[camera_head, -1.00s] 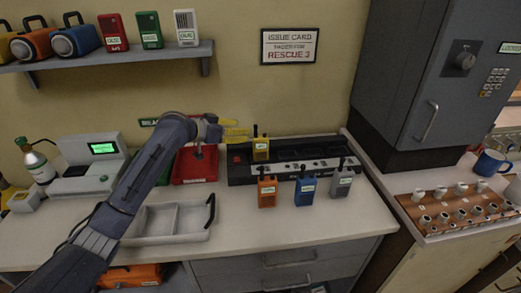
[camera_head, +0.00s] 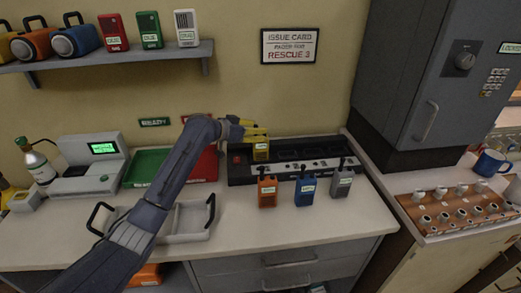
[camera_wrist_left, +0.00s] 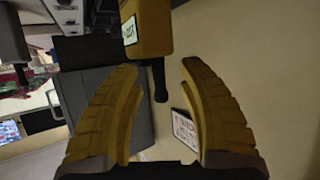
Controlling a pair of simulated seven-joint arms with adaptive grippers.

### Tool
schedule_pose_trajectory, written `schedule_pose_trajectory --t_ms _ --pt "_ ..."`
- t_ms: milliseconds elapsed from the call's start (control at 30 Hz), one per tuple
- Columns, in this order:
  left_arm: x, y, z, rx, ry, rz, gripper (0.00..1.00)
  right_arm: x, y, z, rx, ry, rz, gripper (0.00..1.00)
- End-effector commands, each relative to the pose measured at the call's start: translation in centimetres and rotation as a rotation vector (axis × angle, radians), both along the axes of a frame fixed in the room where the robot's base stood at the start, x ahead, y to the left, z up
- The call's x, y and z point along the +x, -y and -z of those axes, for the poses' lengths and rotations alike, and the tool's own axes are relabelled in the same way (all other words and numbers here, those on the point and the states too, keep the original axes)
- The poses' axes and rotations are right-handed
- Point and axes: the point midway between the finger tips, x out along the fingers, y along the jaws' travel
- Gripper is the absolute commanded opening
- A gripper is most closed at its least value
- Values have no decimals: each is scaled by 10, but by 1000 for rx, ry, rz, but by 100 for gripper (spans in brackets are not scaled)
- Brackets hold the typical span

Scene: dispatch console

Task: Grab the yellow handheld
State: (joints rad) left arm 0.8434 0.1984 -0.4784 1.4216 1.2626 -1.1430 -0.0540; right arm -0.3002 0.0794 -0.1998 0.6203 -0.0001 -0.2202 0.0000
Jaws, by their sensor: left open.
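The yellow handheld (camera_head: 261,153) stands upright in the black charger rack (camera_head: 240,174) at the back of the counter. My left gripper (camera_head: 262,132) is open at its top, with its yellow fingers around or just above the handheld's upper end. In the left wrist view the yellow handheld (camera_wrist_left: 152,30) is just beyond the fingertips, and its dark antenna reaches into the gap of the open left gripper (camera_wrist_left: 160,72). Nothing is seen gripped. The right gripper is not in view.
Orange (camera_head: 267,190), blue (camera_head: 305,191) and grey (camera_head: 342,183) handhelds stand in front of the rack. A light tray (camera_head: 185,238) with black handles lies on the counter below my left arm. Red and green trays are behind the arm. A wall sign (camera_head: 290,46) hangs above.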

Motion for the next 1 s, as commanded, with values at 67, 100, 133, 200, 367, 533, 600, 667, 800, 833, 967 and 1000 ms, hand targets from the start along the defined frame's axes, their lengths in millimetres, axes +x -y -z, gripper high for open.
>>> schedule_pose_trajectory --t_ms 67,100,133,200,367,533,600,667,800,833,967,1000 --pt "1 0 0 0 0 -1 40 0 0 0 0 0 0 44" --pt "1 0 0 1 1 -1 40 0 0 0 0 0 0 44" --pt "1 0 0 1 1 -1 40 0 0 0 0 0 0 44" --pt "1 0 0 1 1 -1 40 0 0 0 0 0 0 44" --pt "1 0 0 1 1 0 30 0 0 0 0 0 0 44" --pt "1 1 0 1 1 0 10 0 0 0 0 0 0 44" --pt "1 0 0 1 1 0 2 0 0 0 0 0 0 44" --pt "1 0 0 1 1 0 0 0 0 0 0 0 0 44" --pt "1 0 0 1 1 0 0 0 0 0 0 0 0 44" --pt "1 0 0 1 1 0 0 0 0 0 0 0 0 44" --pt "0 1 1 1 1 0 0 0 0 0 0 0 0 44" --pt "0 1 1 1 0 0 0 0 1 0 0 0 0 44"
